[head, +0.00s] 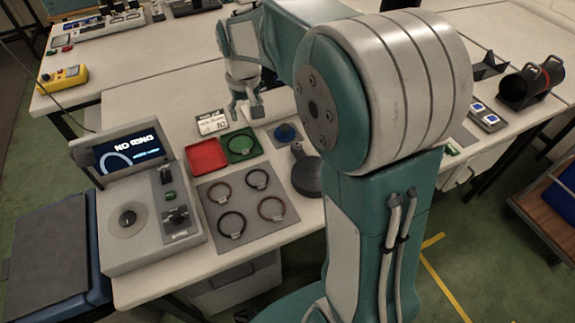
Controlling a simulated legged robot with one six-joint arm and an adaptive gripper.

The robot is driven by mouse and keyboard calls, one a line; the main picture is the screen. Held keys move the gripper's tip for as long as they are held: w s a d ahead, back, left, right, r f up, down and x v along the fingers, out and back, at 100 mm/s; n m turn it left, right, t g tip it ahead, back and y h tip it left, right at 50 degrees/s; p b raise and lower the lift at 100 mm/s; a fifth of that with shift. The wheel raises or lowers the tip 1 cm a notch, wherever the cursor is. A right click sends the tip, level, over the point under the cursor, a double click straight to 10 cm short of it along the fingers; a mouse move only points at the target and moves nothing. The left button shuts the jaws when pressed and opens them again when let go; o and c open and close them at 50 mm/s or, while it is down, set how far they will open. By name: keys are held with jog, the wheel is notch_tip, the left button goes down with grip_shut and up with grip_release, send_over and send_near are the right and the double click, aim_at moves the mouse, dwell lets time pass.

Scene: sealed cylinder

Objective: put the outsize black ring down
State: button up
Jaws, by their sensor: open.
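My gripper (246,108) is open and empty, pointing down above the table just behind the green tray (229,159). A dark ring (232,150) with a pale tag lies in the green tray. Several tagged rings lie apart on the grey mat (248,194), among them a black ring (222,231) at its front left and a black ring (266,183) at its back right. The other rings there look reddish-brown. I cannot tell by sight which black ring is outsize. The red tray (206,156), left of the green one, looks empty.
A gauge station with a screen (128,149) reading "NO RING" stands at the left. A blue piece (285,133) and a dark round object (307,178) lie to the right, partly near my arm.

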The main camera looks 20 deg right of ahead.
jog(key=s+r+t, duration=0.2)
jog(key=s, duration=1)
jog(key=s+r+t, duration=0.2)
jog(key=s+r, duration=0.1)
jog(key=s, duration=0.9)
jog(key=shift+s+r, duration=0.2)
jog(key=shift+s, duration=0.05)
dwell(0.6)
